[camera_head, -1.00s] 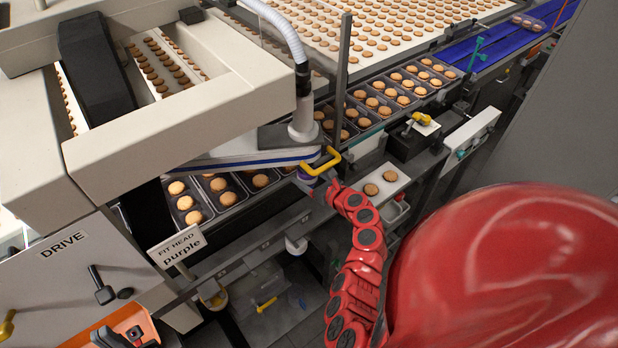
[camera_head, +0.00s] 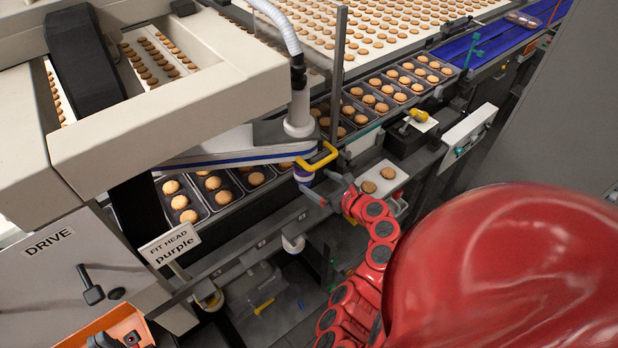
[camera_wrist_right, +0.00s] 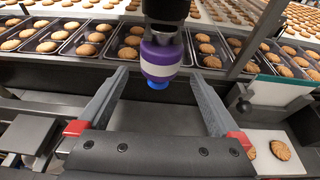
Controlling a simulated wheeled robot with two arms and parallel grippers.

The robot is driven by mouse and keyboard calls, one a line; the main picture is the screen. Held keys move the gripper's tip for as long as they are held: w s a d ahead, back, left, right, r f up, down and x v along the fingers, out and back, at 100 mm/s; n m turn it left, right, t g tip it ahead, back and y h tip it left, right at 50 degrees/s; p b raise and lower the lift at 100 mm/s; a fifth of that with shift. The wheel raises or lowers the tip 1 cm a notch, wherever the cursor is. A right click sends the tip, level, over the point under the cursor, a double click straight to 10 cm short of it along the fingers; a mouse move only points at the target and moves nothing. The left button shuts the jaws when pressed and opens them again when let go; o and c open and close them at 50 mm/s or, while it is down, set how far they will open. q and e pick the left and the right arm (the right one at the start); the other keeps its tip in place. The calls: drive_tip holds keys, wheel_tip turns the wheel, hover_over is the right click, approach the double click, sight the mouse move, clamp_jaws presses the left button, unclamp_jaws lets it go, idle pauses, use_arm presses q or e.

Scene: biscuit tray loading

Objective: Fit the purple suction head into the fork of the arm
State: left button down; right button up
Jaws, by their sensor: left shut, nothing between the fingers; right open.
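The purple suction head (camera_wrist_right: 160,58), with a white band and a blue lower tip, hangs upright under a dark holder in the right wrist view. In the head view the head (camera_head: 303,176) is at the end of the white arm (camera_head: 235,152), beside a yellow handle (camera_head: 318,158). The fork itself is hard to make out. My right gripper (camera_wrist_right: 158,82) is open, its fingers on either side below the head, with visible gaps. In the head view my right gripper (camera_head: 322,192) is just below the head. My left gripper (camera_head: 118,339) is at the lower left, partly cut off, shut and empty.
A sign (camera_head: 171,244) reads "FIT HEAD purple". Trays of biscuits (camera_head: 190,200) run behind the arm. A white plate (camera_head: 392,172) with two biscuits lies to the right.

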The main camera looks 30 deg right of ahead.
drive_tip(key=b+v, duration=0.2)
drive_tip(key=v, duration=0.8)
drive_tip(key=shift+s+b, duration=0.25)
drive_tip(key=shift+b, duration=0.15)
